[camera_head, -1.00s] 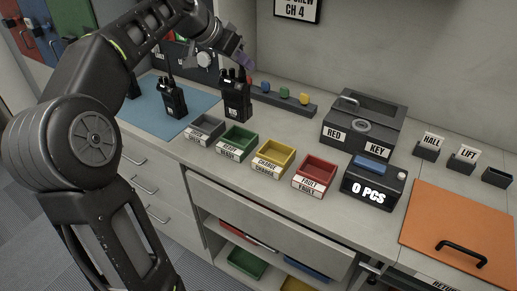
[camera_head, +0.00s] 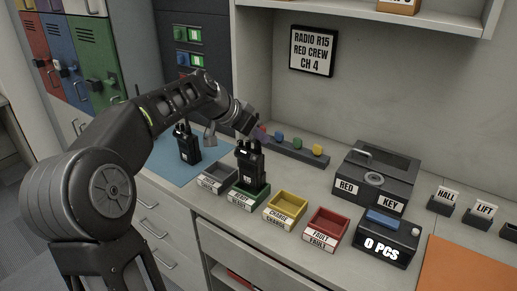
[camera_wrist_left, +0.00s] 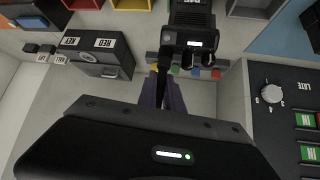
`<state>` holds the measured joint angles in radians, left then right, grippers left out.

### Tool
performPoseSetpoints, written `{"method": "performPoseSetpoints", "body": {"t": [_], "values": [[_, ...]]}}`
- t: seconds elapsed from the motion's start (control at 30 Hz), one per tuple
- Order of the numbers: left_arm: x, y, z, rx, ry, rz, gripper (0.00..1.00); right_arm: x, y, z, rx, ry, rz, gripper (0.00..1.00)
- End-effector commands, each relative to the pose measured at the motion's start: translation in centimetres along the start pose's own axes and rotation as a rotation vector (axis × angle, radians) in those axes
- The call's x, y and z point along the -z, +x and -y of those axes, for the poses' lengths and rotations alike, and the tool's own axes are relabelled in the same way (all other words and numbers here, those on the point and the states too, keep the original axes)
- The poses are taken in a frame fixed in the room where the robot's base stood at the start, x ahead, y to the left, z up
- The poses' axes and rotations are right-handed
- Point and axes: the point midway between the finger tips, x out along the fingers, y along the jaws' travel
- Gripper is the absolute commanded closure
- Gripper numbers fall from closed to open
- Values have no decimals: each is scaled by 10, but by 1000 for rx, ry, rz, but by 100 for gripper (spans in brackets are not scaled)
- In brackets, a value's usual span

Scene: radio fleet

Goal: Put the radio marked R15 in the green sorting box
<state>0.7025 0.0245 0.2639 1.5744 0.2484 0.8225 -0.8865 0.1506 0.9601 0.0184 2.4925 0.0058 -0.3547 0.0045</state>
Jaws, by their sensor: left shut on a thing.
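A black radio (camera_head: 250,161) with a small white label hangs upright from my left gripper (camera_head: 259,132), which is shut on its top end. The label is too small to read surely. The radio's lower end overlaps the green sorting box (camera_head: 262,190) in the head view; I cannot tell whether it touches the box floor. In the left wrist view the radio (camera_wrist_left: 190,36) lies beyond the fingertips (camera_wrist_left: 168,84) and the green box is hidden. A second black radio (camera_head: 188,146) stands on the blue mat (camera_head: 170,166). My right gripper is out of view.
A grey box (camera_head: 216,180) stands left of the green one, yellow (camera_head: 286,210) and red (camera_head: 326,229) boxes right. Behind are a rail with coloured knobs (camera_head: 297,146) and a key box (camera_head: 376,175). A wall sign (camera_head: 313,50) reads RADIO R15, RED CREW, CH 4.

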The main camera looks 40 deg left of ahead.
Motion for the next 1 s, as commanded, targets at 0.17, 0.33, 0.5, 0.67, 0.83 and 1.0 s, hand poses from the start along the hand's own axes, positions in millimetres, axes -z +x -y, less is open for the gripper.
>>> {"method": "performPoseSetpoints", "body": {"t": [0.17,0.33,0.5,0.67,0.83,1.0], "values": [[2,-1,0,2,2,-4,100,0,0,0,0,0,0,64],[-3,4,0,1,0,-2,100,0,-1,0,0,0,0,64],[-19,20,0,0,-1,-1,100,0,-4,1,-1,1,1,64],[-24,26,0,2,1,-4,100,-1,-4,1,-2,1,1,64],[-24,26,0,2,1,-4,100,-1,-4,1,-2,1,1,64],[-28,30,0,0,0,-1,89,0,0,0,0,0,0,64]]}}
